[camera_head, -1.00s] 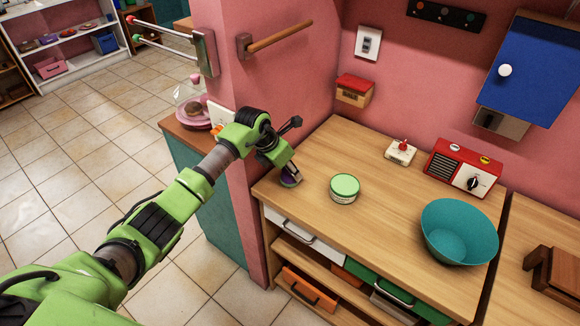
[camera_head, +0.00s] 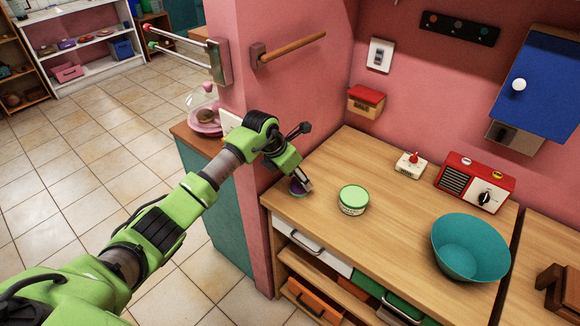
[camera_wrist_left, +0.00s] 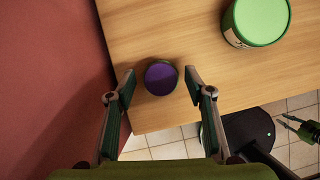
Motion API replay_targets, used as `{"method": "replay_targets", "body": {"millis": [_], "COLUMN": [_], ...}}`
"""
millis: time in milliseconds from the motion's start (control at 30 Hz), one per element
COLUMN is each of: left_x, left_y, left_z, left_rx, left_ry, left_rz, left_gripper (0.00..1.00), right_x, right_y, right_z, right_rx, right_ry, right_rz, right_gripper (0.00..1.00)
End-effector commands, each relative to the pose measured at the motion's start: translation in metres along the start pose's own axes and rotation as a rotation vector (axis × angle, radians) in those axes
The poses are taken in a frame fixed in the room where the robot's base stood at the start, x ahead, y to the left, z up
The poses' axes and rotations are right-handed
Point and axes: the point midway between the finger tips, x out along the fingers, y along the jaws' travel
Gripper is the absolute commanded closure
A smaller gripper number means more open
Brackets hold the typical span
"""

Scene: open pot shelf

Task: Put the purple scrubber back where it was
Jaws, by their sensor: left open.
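The purple scrubber (camera_wrist_left: 161,78) sits on the wooden counter (camera_wrist_left: 190,38) near its front left corner, close to the pink wall. In the head view the scrubber (camera_head: 297,188) is partly hidden by my left gripper (camera_head: 303,186). In the left wrist view the fingers of my left gripper (camera_wrist_left: 161,84) are spread wide, one on each side of the scrubber, with gaps showing on both sides. It is open and empty.
A green-lidded tub (camera_head: 353,200) stands right of the scrubber. A teal bowl (camera_head: 470,247), a red radio (camera_head: 474,183) and a small white timer-like box (camera_head: 410,165) stand farther right. A wooden rod (camera_head: 292,48) juts from the pink wall above. The counter's middle is clear.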

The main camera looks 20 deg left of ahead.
Motion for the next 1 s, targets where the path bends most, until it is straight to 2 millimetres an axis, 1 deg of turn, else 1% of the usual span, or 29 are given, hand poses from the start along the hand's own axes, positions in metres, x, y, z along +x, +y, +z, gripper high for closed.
{"method": "replay_targets", "body": {"millis": [200,300,400,500,667,1000], "left_x": [-0.047,-0.067,-0.083,-0.094,-0.102,-0.102], "left_y": [0.001,0.001,0.001,0.0,0.0,0.0], "left_z": [-0.001,-0.001,0.0,0.0,0.0,0.0], "left_rx": [0.004,0.003,0.002,0.001,0.001,0.0], "left_ry": [-0.002,-0.002,-0.002,-0.001,0.001,0.001], "left_rz": [0.006,0.005,0.004,0.001,0.002,0.001], "left_gripper": [0.52,0.52,0.52,0.52,0.52,0.52], "right_x": [0.01,0.013,0.016,0.018,0.018,0.018], "right_y": [0.0,0.0,0.0,-0.001,-0.001,-0.004], "right_z": [0.001,0.001,0.001,0.001,0.001,0.001], "right_rx": [0.0,0.0,0.0,0.0,0.0,0.002], "right_ry": [0.0,0.001,0.001,0.001,0.001,0.001], "right_rz": [0.0,0.0,0.0,0.0,0.0,-0.004], "right_gripper": [0.76,0.76,0.76,0.76,0.76,0.76]}}
